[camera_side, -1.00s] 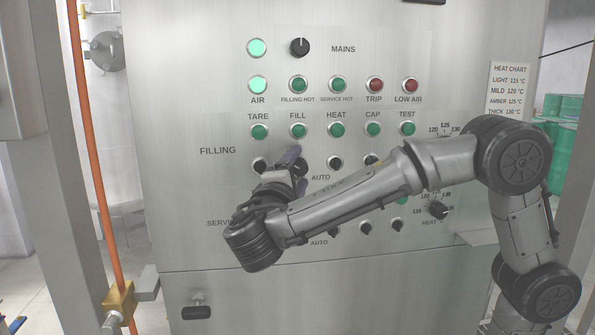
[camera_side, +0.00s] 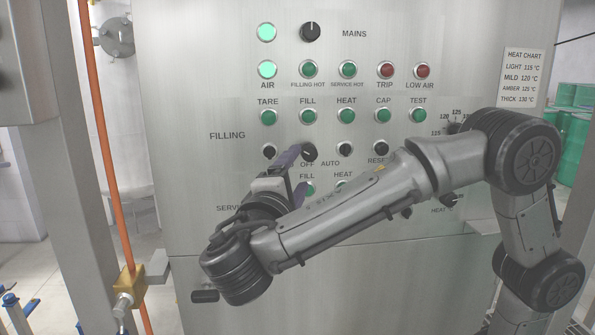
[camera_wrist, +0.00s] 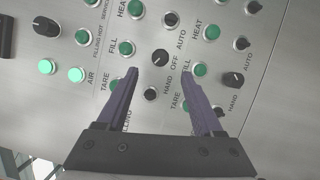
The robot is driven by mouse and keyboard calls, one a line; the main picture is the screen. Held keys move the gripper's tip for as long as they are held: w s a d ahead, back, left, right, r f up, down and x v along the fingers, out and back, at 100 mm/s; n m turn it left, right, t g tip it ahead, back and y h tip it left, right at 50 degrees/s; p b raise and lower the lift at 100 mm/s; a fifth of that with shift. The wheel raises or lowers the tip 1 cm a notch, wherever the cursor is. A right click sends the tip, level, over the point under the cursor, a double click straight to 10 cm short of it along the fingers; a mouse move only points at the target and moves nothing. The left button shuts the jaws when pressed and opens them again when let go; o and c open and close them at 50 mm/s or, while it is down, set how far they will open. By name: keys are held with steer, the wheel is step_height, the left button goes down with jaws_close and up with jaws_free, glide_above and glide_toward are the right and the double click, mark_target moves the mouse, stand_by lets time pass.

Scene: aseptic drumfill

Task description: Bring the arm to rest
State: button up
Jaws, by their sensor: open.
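My gripper (camera_side: 294,174) is in front of the steel control panel (camera_side: 200,185), at the filling row. In the wrist view my gripper (camera_wrist: 160,74) shows two purple fingers spread wide and empty. A black selector knob (camera_wrist: 160,57) marked HAND, OFF and AUTO appears between and just beyond the fingertips. The same knob (camera_side: 309,151) is uncovered in the side view, just up and right of the fingers. The fingers look apart from it. My arm hides part of the service row.
Two lit lamps, one at the top (camera_side: 266,32) and one marked AIR (camera_side: 267,69), glow pale green. Green buttons and more black knobs (camera_side: 345,149) surround the gripper. An orange pipe (camera_side: 108,150) runs down at left. A heat chart (camera_side: 523,77) hangs at upper right.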

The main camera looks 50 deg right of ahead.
steer(key=shift+d, duration=0.1)
steer(key=s+d+f+m+g+y, duration=0.1)
steer(key=s+d+f+g+y, duration=0.5)
steer(key=s+d+f, duration=0.5)
steer(key=s+a+f+m+t+y, duration=0.4)
steer(key=s+f+y, duration=0.3)
steer(key=y, duration=0.4)
steer(key=shift+a+f+m, duration=0.15)
steer(key=shift+a+m, duration=0.45)
steer(key=shift+m, duration=0.2)
